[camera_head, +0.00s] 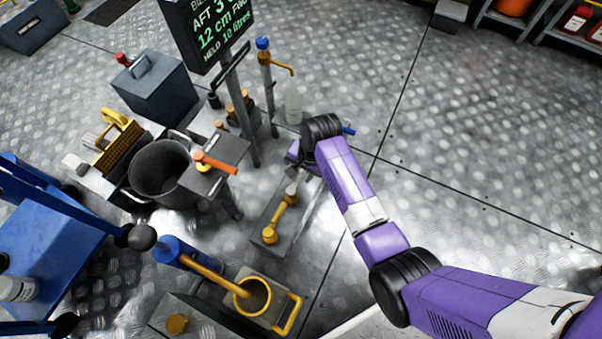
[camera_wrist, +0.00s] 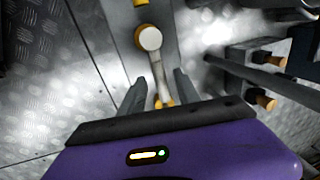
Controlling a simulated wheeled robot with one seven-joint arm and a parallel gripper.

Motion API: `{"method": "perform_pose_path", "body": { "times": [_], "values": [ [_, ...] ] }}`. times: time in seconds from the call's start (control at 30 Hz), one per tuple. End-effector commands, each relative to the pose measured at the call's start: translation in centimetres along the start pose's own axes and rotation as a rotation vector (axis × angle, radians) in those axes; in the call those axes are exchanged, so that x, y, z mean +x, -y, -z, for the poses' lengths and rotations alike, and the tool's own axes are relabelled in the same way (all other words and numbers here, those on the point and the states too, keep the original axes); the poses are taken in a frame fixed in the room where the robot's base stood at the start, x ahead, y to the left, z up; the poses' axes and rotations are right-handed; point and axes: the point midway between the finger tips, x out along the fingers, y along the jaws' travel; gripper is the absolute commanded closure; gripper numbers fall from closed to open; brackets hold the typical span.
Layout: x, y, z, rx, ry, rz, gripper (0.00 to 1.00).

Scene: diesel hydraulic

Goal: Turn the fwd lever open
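A small lever (camera_wrist: 158,72) with a pale round hub, a grey shaft and a yellow end lies between my gripper's fingers in the wrist view. No label is legible, so I cannot confirm it is the fwd lever. It sits on a low grey block with a yellow pipe (camera_head: 283,217) in the head view. My gripper (camera_wrist: 160,82) is open, with one dark finger on each side of the shaft and visible gaps. In the head view my gripper (camera_head: 297,155) is above the block's far end, its fingers mostly hidden.
A display (camera_head: 211,35) on a post reads AFT and FWD values. An orange-handled lever (camera_head: 215,163) stands on a grey stand beside a dark bucket (camera_head: 160,168). A yellow-rimmed cup (camera_head: 252,296) and blue cart (camera_head: 40,230) are nearer. Floor to the right is clear.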

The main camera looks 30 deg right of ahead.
Motion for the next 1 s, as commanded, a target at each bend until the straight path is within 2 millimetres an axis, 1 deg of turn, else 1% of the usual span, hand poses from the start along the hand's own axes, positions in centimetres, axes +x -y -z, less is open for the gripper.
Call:
{"method": "perform_pose_path", "body": {
  "times": [0.07,0.27,0.3,0.37,0.4,0.5,1.0],
  "values": [
    [0.27,0.01,0.00,0.000,0.000,0.000,0.61],
    [0.24,0.02,0.00,0.000,0.000,0.000,0.61],
    [0.24,0.02,0.00,0.000,0.000,0.000,0.63],
    [0.24,0.02,0.00,-0.001,0.000,0.000,0.75],
    [0.23,0.02,0.00,-0.001,0.000,0.000,0.83],
    [0.23,0.01,0.00,-0.001,0.000,0.000,1.00],
    [0.24,-0.01,-0.01,-0.001,0.000,0.000,1.00]
  ]
}}
